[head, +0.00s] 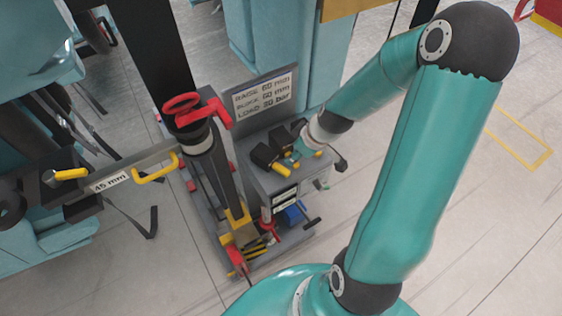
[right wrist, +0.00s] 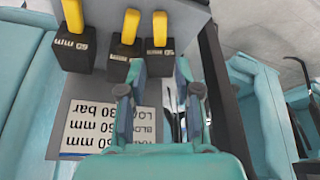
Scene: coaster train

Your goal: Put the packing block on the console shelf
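Three dark packing blocks with yellow handles sit side by side on the grey console shelf (head: 277,184). My left gripper is not in view.
A grey bar (head: 130,176) marked 45 mm has yellow handles. Open floor lies right of the console.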

